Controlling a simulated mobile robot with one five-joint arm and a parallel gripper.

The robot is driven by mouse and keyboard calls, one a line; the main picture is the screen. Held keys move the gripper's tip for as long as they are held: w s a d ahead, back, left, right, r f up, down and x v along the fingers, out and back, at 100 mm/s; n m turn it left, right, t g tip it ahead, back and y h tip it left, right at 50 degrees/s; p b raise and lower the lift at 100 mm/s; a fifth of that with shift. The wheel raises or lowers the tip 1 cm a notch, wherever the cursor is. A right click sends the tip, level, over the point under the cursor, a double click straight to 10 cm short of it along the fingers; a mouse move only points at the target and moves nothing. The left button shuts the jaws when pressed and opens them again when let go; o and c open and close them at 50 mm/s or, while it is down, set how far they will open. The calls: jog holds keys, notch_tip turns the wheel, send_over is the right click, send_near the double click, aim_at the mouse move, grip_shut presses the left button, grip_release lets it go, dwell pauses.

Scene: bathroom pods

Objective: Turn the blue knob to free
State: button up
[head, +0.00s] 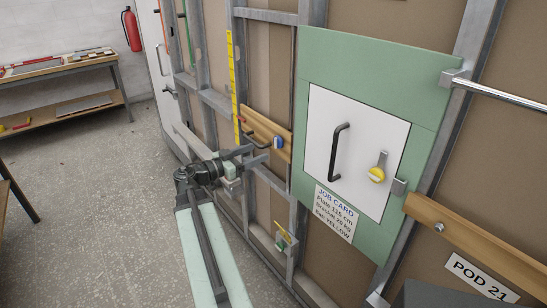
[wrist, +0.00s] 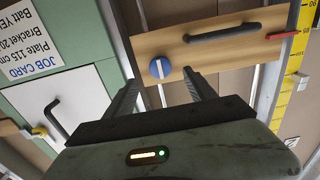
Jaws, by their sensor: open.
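The blue knob (head: 279,142) is mounted on a wooden board (head: 262,130) on the wall frame. In the wrist view the blue knob (wrist: 160,68) is round, with a white stripe running nearly up and down the picture. Its setting label cannot be read. My gripper (head: 254,154) is just left of the knob in the head view. In the wrist view my gripper (wrist: 162,80) has its two dark fingers spread apart, with the knob showing between and beyond their tips. The fingers look empty, and I see no contact with the knob.
A black handle (wrist: 222,33) sits beside the knob on the same board. A red pointer (wrist: 283,34) lies near the yellow ruler (head: 233,85). A white door (head: 350,115) with a black handle and yellow knob (head: 376,174) is to the right. Floor (head: 110,210) is clear at left.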

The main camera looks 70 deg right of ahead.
aim_at(275, 144)
jog(key=x, duration=0.8)
jog(key=shift+s+r, duration=0.15)
jog(key=shift+r, duration=0.1)
jog(key=c, duration=1.4)
